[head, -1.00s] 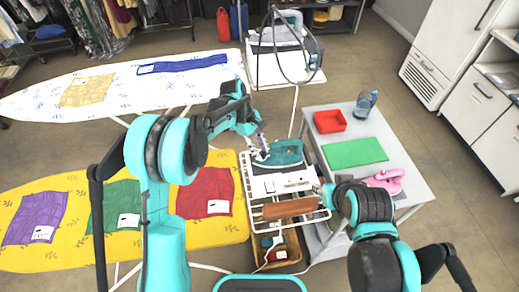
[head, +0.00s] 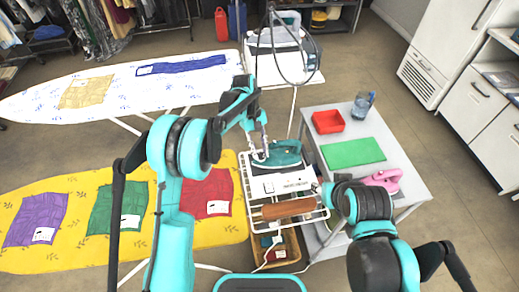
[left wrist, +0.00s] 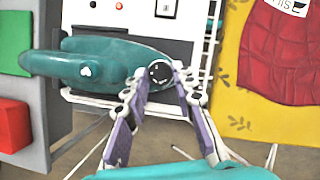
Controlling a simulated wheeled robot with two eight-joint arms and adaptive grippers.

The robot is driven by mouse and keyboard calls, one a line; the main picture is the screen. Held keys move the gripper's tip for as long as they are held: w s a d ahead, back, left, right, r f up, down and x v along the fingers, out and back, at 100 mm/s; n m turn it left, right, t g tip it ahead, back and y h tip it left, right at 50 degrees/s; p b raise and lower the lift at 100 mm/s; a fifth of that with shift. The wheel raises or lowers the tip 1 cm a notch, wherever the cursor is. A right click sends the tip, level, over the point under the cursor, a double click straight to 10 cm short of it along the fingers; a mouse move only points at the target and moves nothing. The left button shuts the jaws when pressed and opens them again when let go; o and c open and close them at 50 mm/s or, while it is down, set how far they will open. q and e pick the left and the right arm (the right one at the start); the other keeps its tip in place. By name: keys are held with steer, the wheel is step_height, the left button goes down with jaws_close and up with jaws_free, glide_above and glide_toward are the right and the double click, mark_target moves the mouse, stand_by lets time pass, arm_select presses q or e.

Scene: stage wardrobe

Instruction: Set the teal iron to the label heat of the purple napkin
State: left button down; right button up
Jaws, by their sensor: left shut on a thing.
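The teal iron (head: 284,152) lies on the white-framed rest beside the yellow ironing board. It also shows in the left wrist view (left wrist: 92,62), with a dark round dial (left wrist: 160,73) at its right end. My left gripper (head: 259,155) is at that end; in the left wrist view its fingertips (left wrist: 162,78) are closed on the dial. The dial's setting is too small to read. The purple napkin (head: 36,217) lies at the left of the yellow board with a white label (head: 43,234), unreadable here. My right gripper (head: 323,194) is mostly hidden behind its arm near the rest.
Green (head: 113,205) and red (head: 207,192) napkins lie on the yellow board (head: 75,258). A brown roll (head: 288,208) lies on the rest.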

arm_select(q)
steer(key=c, duration=1.2)
jaws_free()
steer(key=v, duration=1.2)
